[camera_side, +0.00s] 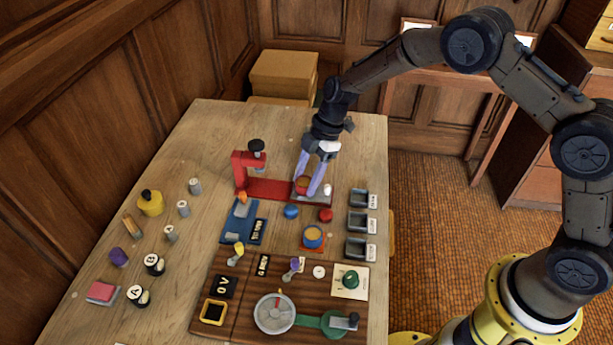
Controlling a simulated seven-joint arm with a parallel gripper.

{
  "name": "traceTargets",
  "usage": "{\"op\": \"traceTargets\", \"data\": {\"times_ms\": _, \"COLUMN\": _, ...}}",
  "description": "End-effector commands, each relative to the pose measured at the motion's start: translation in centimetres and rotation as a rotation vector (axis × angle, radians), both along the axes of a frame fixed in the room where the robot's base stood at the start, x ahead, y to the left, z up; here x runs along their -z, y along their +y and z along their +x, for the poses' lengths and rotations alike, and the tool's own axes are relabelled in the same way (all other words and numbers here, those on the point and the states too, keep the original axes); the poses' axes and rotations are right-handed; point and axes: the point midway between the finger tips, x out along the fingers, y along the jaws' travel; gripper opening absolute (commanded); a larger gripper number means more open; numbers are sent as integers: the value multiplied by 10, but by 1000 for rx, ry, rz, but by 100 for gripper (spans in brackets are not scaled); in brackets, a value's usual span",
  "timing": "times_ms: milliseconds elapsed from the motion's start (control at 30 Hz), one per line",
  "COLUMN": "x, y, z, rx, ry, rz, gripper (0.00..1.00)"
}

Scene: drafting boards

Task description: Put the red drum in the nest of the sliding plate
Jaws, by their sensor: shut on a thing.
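The red drum (302,184), with an orange-looking top, is between the fingers of my gripper (310,187), which is shut on it. The drum is low over the right end of the red press base (268,189). A greyish plate (318,200) lies at that end, just under the fingers; I take it to be the sliding plate. The fingers partly cover the drum and plate, so the nest is hidden. I cannot tell whether the drum touches the plate.
The red press column (241,170) with its black-knobbed head stands left of my gripper. A blue ball (291,211) and a red one (326,215) lie just in front. Grey bins (358,222) line the right side.

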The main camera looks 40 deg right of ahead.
Motion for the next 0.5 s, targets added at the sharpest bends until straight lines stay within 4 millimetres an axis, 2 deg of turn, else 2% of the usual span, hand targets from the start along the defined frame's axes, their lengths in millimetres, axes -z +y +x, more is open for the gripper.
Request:
{"op": "traceTargets", "data": {"times_ms": 133, "x": 0, "y": 0, "z": 1, "rx": 0, "ry": -1, "rz": 0, "gripper": 0}}
{"op": "traceTargets", "data": {"times_ms": 167, "x": 0, "y": 0, "z": 1, "rx": 0, "ry": -1, "rz": 0, "gripper": 56}}
{"op": "traceTargets", "data": {"times_ms": 300, "x": 0, "y": 0, "z": 0, "rx": 0, "ry": -1, "rz": 0, "gripper": 81}}
{"op": "traceTargets", "data": {"times_ms": 367, "x": 0, "y": 0, "z": 0, "rx": 0, "ry": -1, "rz": 0, "gripper": 89}}
{"op": "traceTargets", "data": {"times_ms": 500, "x": 0, "y": 0, "z": 0, "rx": 0, "ry": -1, "rz": 0, "gripper": 89}}
